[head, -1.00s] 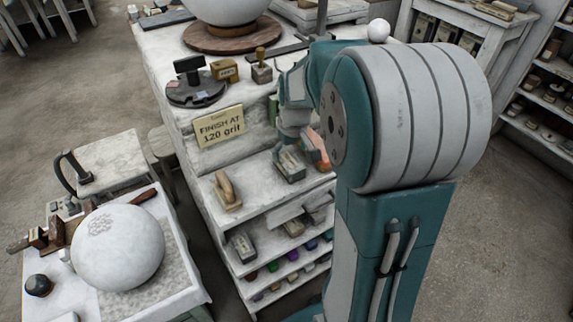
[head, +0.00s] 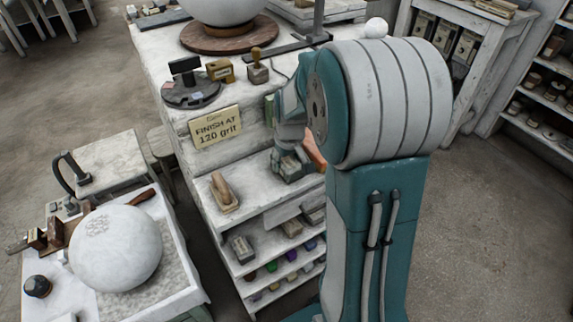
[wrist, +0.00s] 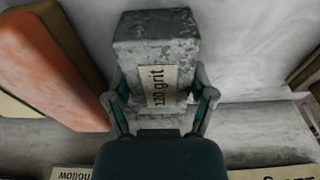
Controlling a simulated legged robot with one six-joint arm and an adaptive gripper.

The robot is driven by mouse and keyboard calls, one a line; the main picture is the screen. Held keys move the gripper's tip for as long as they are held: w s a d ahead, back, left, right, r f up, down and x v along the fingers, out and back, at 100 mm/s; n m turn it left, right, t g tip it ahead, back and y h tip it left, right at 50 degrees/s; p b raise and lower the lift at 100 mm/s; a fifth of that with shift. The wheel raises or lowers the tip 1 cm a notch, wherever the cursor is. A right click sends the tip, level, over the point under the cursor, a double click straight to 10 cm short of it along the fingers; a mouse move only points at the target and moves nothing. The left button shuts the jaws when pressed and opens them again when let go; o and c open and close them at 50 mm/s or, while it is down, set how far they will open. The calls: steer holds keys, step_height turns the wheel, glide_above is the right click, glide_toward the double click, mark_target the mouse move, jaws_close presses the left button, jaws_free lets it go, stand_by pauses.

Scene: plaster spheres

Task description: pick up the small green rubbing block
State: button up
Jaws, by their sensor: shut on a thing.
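A grey-green mottled block (wrist: 150,55) with a pale "120 grit" label stands between the two fingers of my gripper (wrist: 160,98) in the wrist view. The fingers press on its two sides, and the gripper is shut on it. In the head view my gripper (head: 290,152) is at the upper shelf of the white shelf unit, right of the "FINISH AT 120 grit" sign (head: 216,127). There the block is mostly hidden by the gripper. I cannot tell whether its underside touches the shelf.
An orange block (wrist: 48,70) lies close on the left in the wrist view. A wooden-handled tool (head: 224,192) lies left of my gripper on the shelf. Lower shelves hold several blocks and coloured pieces. A large white sphere (head: 115,250) rests on the table at left.

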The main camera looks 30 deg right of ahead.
mark_target(285, 161)
steer(key=shift+a, duration=0.1)
steer(key=r, duration=0.3)
steer(key=shift+s+a+r, duration=0.2)
steer(key=shift+s+r, duration=0.05)
steer(key=shift+r, duration=0.15)
steer(key=s+a+r, duration=0.7)
steer(key=s+r, duration=0.2)
steer(key=s, duration=0.2)
steer(key=shift+s, duration=0.25)
steer(key=shift+a, duration=0.1)
steer(key=o, duration=0.3)
steer(key=shift+c, duration=0.9)
steer(key=shift+w+r, duration=0.1)
